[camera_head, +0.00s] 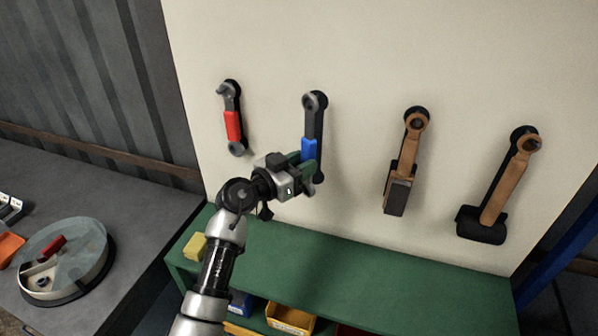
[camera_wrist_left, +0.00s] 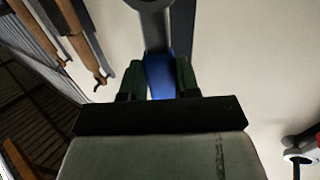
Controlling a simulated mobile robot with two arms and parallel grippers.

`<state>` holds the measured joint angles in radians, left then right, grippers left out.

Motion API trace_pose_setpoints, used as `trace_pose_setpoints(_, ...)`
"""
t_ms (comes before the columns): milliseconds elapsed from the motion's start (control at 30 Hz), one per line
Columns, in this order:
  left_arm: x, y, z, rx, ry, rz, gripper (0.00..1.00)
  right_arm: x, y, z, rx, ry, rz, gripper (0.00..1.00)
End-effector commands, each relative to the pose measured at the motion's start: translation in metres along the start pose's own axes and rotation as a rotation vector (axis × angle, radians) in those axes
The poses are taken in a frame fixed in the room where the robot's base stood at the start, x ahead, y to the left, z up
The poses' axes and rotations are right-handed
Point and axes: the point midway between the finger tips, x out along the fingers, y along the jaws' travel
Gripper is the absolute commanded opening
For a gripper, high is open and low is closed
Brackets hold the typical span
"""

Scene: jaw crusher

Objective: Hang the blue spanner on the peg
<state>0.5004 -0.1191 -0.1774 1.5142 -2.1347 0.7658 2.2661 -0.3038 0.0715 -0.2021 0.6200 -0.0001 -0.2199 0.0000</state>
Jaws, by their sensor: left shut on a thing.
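The blue spanner (camera_head: 309,148) has a grey ring end at the top and a blue grip. It hangs upright in front of the white board, its ring over the top of a dark spanner-shaped silhouette (camera_head: 320,135). The peg is hidden, and I cannot tell whether the ring is around it. My left gripper (camera_head: 304,163) is shut on the blue grip near the spanner's lower part. In the left wrist view the blue grip of the spanner (camera_wrist_left: 160,76) sits between the dark green fingers of my left gripper (camera_wrist_left: 158,84). My right gripper is not in view.
A red-handled spanner (camera_head: 233,125) hangs to the left. A green bench (camera_head: 370,281) with bins below stands under the board. A grey table (camera_head: 130,210) with a round tray (camera_head: 97,275) is at left.

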Motion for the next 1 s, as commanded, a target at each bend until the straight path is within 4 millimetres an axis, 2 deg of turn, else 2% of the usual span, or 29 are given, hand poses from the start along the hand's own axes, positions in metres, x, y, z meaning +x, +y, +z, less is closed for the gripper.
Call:
trace_pose_setpoints(267,0.012,-0.006,-0.002,0.002,0.010,-0.001,0.00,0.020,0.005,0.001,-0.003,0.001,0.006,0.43)
trace_pose_setpoints(633,0.022,-0.013,0.004,-0.001,0.006,0.000,0.00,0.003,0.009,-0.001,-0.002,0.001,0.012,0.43)
trace_pose_setpoints(1000,0.023,-0.013,0.009,0.001,0.006,-0.001,0.00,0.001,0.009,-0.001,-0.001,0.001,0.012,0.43)
